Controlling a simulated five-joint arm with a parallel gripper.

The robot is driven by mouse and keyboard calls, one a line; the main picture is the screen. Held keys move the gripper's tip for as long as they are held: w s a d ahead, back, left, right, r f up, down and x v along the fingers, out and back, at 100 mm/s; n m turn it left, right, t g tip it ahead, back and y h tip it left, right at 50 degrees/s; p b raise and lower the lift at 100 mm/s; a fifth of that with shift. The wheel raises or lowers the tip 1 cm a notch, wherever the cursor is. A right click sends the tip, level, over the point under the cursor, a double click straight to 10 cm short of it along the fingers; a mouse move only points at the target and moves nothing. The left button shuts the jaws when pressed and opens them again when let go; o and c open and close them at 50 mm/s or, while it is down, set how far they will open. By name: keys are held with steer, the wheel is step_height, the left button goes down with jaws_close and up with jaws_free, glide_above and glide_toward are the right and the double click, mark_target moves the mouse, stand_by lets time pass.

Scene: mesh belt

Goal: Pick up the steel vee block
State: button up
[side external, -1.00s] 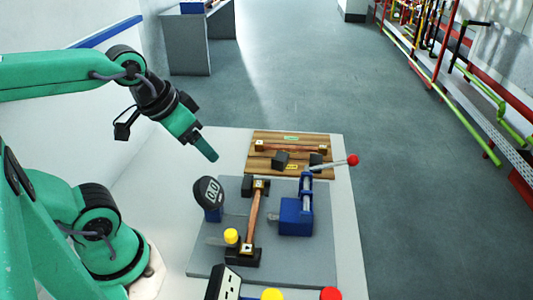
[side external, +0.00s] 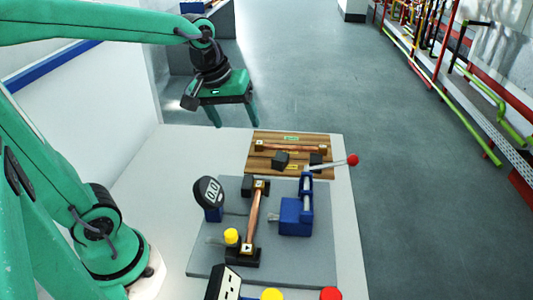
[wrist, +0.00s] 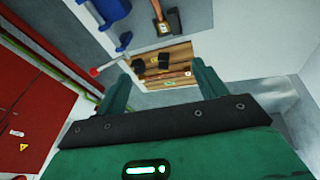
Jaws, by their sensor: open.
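Two small dark blocks sit on the wooden board (side external: 262,168). One block (side external: 280,160) is left of the middle, and the other (side external: 316,158) is near the right edge, beside the red-tipped lever. They also show in the wrist view, as one block (wrist: 163,61) and the other (wrist: 138,66). I cannot tell for sure which is the steel vee block. My gripper (side external: 235,119) is open and empty, above and beyond the far left corner of the table. In the wrist view its fingers (wrist: 161,72) stand on either side of the board.
A blue vise (side external: 296,217) with a red-ended lever (side external: 352,160) and a round gauge (side external: 209,192) stand close by. The table's left side (side external: 165,185) is clear.

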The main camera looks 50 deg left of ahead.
steer(key=w+a+f+n+g, duration=0.25)
steer(key=w+f+n, duration=0.25)
steer(key=w+n, duration=0.45)
steer(key=n+g, duration=0.1)
steer(key=n, duration=0.5)
glide_toward(280, 157)
steer(key=shift+s+d+f, duration=0.35)
steer(key=shift+f, duration=0.15)
steer(key=shift+w+a+f, duration=0.1)
steer(key=shift+w+f, duration=0.1)
steer(key=shift+f, duration=0.15)
steer(key=shift+f, duration=1.3)
steer(key=shift+f, duration=0.1)
steer(key=shift+f, duration=2.5)
steer(key=shift+c, duration=0.2)
